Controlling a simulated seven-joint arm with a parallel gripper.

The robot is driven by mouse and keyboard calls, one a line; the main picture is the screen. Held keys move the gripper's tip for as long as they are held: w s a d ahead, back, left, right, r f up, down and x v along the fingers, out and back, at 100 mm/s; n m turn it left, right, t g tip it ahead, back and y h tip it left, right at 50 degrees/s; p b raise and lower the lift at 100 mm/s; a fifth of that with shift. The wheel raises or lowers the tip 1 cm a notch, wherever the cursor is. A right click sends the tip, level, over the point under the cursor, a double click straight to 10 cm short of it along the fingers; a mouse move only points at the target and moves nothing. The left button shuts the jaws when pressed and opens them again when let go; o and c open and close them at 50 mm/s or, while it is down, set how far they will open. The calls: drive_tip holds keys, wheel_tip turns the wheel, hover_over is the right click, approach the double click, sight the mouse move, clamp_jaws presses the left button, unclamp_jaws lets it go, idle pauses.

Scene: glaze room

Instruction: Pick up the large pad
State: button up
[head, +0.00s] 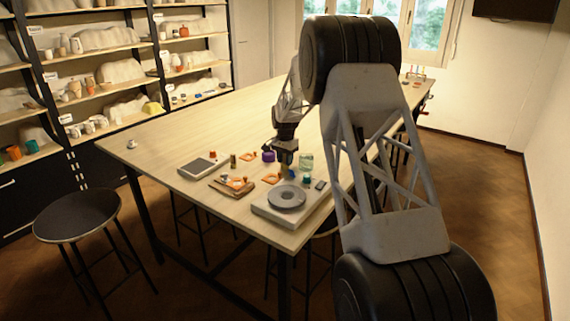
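I cannot tell for sure which thing is the large pad. A flat grey-topped slab with a pale rim (203,165) lies near the table's left front edge and may be it. My gripper (286,168) points down over the group of small things, to the right of the slab and behind the white device. Its fingers are small and dark here, with yellowish and blue spots near the tips. I cannot tell whether they hold anything.
A white device with a grey disc (287,196) stands at the table's front corner. A brown tray (216,186) holds orange pieces. The table's left and back (200,125) are mostly clear.

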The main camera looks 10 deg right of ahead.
clamp_jaws()
drive_tip(key=shift+r, duration=5.05)
drive_tip(key=shift+w, duration=0.15)
drive_tip(key=w+a+f, duration=0.1)
drive_tip(key=w+a, duration=0.4)
drive_tip(key=w, duration=0.1)
drive_tip(key=shift+w+a+f, duration=0.25)
drive_tip(key=shift+w+a, duration=0.05)
drive_tip(key=shift+a, duration=0.05)
